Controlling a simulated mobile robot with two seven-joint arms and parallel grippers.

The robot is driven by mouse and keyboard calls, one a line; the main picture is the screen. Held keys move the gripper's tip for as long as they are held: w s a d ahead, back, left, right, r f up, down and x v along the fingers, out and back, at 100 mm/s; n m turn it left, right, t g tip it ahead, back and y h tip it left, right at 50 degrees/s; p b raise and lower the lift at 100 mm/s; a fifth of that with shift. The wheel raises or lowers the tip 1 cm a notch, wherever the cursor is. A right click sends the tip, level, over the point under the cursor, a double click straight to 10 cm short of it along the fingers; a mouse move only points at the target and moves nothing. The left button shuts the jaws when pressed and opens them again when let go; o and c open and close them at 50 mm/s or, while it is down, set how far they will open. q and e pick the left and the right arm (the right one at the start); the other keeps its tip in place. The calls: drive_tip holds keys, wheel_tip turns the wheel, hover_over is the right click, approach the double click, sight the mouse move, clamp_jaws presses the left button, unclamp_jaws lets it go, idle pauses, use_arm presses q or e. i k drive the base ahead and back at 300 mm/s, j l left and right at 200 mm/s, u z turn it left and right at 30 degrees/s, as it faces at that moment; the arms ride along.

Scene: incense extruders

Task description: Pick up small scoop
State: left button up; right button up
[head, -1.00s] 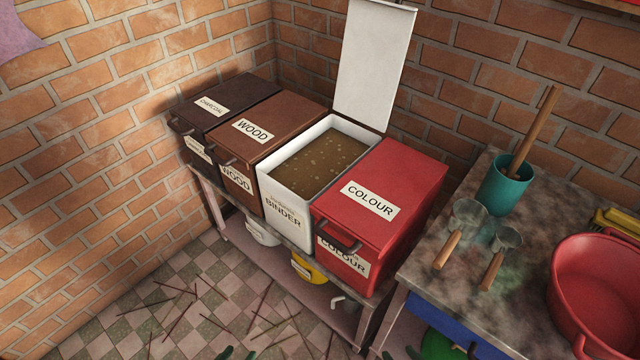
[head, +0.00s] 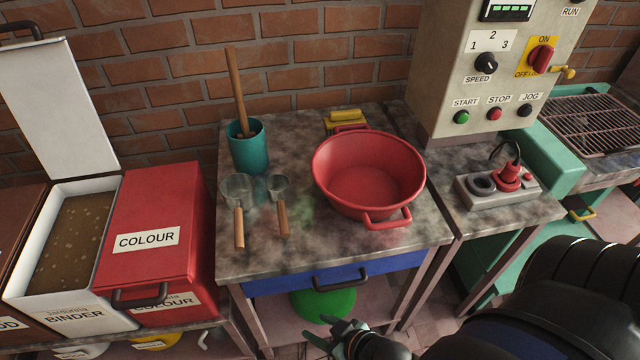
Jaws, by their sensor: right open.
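The small scoop (head: 283,215) lies on the stained worktop (head: 270,258), with a round metal bowl toward the wall and a wooden handle toward the front. A larger scoop (head: 239,226) lies just left of it, pointing the same way; the two are apart. My right gripper (head: 328,336) is at the bottom edge, below and in front of the worktop. It is open, and I see nothing between its fingers. It is apart from both scoops. My left gripper is not in view.
A teal pot (head: 249,153) with a wooden stick stands behind the scoops. A red basin (head: 362,205) stands close on their right. The red COLOUR bin (head: 165,225) and open BINDER bin are left. A socket block (head: 488,191) and control box are right. The front-left worktop is clear.

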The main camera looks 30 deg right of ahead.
sight(277, 185)
drive_tip(key=z, duration=0.75)
drive_tip(key=l+u, duration=0.25)
